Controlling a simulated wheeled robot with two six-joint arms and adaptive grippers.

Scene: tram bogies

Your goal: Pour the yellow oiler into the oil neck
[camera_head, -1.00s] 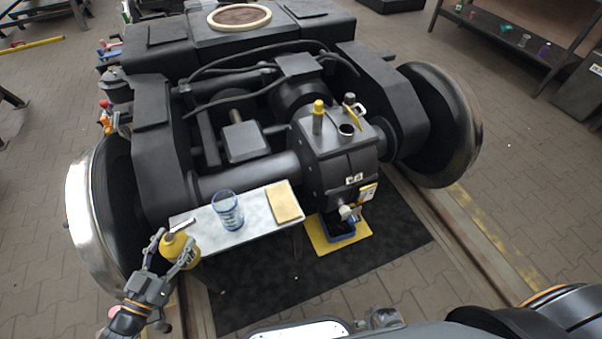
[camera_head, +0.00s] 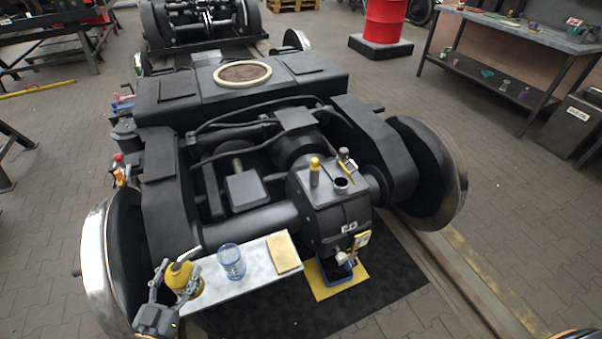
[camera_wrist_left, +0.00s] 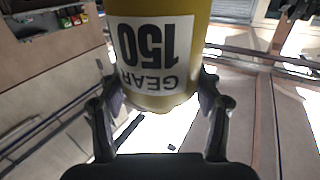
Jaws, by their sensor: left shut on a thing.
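My left gripper (camera_head: 175,287) is shut on the yellow oiler (camera_head: 182,275), whose spout points up and to the right. It holds the oiler at the left end of the small grey table. In the left wrist view the oiler (camera_wrist_left: 153,90) fills the middle between the fingers (camera_wrist_left: 160,105), with a label reading "GEAR 150" upside down. The oil neck (camera_head: 342,185) is a round open collar on top of the dark gearbox (camera_head: 335,212), right of and well away from the oiler. My right gripper is not in view.
The table (camera_head: 245,275) bears a clear blue-rimmed beaker (camera_head: 231,262) and a tan pad (camera_head: 284,253). A yellow-topped post (camera_head: 314,172) and an upright fitting (camera_head: 344,158) stand near the neck. A blue tray (camera_head: 335,270) lies below the gearbox. A large wheel (camera_head: 110,262) is at left.

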